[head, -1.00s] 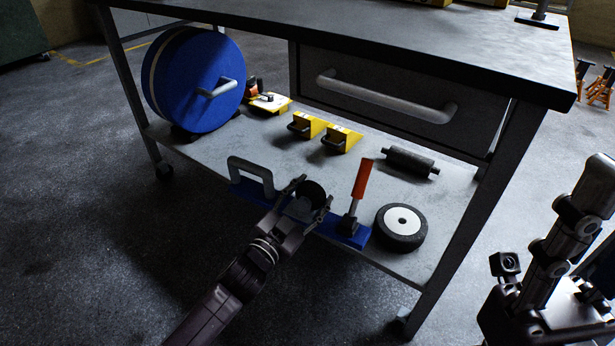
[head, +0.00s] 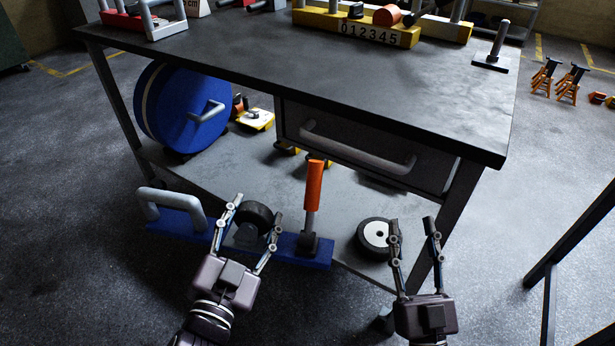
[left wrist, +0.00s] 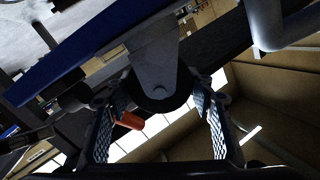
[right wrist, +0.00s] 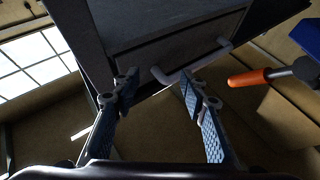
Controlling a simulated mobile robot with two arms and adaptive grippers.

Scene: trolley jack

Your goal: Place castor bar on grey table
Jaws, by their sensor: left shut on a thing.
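The castor bar is a blue bar (head: 177,222) with a grey handle (head: 172,197) at its left end, a dark castor wheel and an orange-gripped lever (head: 314,190) towards the right. My left gripper (head: 257,208) is shut on it around the castor wheel, whose grey bracket (left wrist: 155,65) shows in the left wrist view. The bar is at the front of the lower shelf (head: 240,165) of the grey table (head: 300,65), below its top. My right gripper (head: 411,222) is open and empty at the table's front right; the lever (right wrist: 250,78) shows in its view.
A blue disc (head: 175,110) is at the shelf's left.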

